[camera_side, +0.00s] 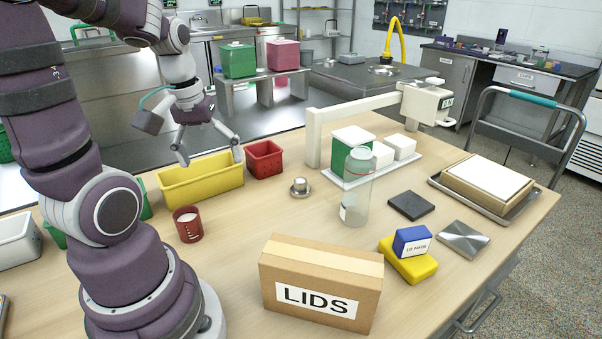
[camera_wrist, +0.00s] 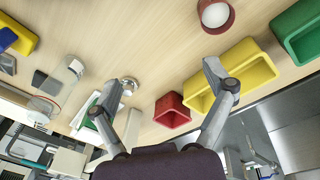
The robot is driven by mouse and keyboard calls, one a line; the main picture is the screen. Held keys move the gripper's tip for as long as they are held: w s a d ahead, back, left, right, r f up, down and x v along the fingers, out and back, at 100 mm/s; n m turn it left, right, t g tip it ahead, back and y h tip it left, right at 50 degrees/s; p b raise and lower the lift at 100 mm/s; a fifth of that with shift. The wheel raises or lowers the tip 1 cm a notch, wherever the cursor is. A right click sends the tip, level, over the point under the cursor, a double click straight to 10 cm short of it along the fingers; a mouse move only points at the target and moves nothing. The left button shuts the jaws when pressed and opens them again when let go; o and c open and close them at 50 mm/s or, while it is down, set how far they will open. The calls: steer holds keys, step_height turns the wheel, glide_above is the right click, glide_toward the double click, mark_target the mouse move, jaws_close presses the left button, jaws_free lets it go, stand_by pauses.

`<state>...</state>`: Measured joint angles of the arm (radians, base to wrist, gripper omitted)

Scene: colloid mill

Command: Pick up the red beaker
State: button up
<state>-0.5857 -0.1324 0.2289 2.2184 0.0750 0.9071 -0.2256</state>
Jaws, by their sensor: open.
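The red beaker (camera_side: 187,224) stands upright on the wooden table, in front of the yellow bin. White markings show on its side. In the wrist view the beaker (camera_wrist: 216,16) is at the top edge, partly cut off, with something white showing in its round mouth. My gripper (camera_side: 211,160) is open and empty, with its two fingers spread above the back of the yellow bin. In the wrist view my gripper (camera_wrist: 163,75) points toward the table. The beaker lies beyond the fingertips and is not between them.
A yellow bin (camera_side: 200,184) and a small red bin (camera_side: 264,159) stand behind the beaker. A LIDS box (camera_side: 321,283) is in front to the right. A clear jar (camera_side: 356,190) and a small metal piece (camera_side: 300,188) stand farther right. Bare table lies right of the beaker.

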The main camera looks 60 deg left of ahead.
mark_target(186, 215)
steer(key=s+a+f+n+g, duration=0.2)
steer(key=s+a+f+n, duration=0.2)
steer(key=s+a+n, duration=0.1)
steer(key=shift+h, duration=0.3)
step_height(186, 215, down, 10)
steer(key=shift+s+a+r, duration=0.15)
steer(key=shift+r, duration=0.1)
steer(key=c, duration=1.3)
